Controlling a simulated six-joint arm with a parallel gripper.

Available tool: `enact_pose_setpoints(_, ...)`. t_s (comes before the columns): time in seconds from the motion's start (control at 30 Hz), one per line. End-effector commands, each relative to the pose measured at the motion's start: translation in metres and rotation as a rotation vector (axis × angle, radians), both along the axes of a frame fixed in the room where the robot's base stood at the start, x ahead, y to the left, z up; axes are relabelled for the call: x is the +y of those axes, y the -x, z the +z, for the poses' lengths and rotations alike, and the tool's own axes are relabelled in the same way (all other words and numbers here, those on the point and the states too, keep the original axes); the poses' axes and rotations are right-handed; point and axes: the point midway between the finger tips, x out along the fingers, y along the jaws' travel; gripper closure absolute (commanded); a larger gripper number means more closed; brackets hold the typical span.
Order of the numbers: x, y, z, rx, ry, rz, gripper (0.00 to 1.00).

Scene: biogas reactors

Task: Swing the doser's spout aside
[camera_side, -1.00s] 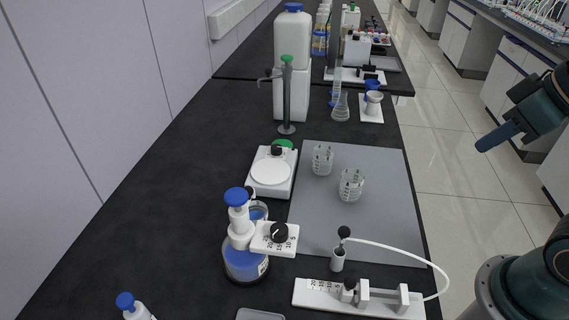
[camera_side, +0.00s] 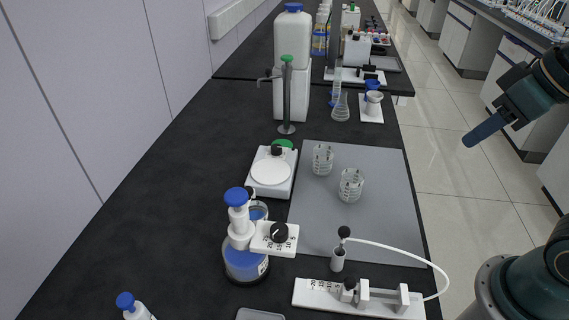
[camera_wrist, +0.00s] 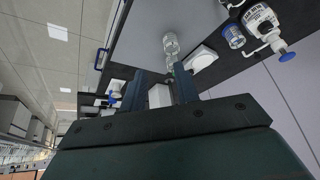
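The doser (camera_side: 239,222) has a white body with a blue cap and a dark dial on a numbered white block. It sits on a round jar of blue liquid (camera_side: 246,262) at the front middle of the bench. It also shows at the upper right of the wrist view (camera_wrist: 262,22). My gripper (camera_side: 470,142) hangs over the aisle, well right of the bench and far from the doser. In the wrist view its two fingers (camera_wrist: 160,88) stand apart with nothing held between them.
A grey mat (camera_side: 380,220) carries two glass beakers (camera_side: 351,186). A white balance (camera_side: 270,173) stands behind the doser. A white syringe device (camera_side: 330,294) with a looping tube lies at the front right.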

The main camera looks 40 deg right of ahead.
Motion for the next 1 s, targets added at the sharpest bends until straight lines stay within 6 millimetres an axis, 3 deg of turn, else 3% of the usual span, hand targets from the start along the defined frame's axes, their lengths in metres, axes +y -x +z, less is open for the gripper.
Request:
enact_pose_setpoints(0.5, 0.055, -0.09, 0.034, 0.154, -0.077, -0.052, 0.69)
enact_pose_setpoints(0.77, 0.098, -0.136, 0.034, 0.237, -0.095, -0.088, 0.69)
enact_pose_setpoints(1.0, 0.146, -0.174, 0.023, 0.311, -0.096, -0.127, 0.69)
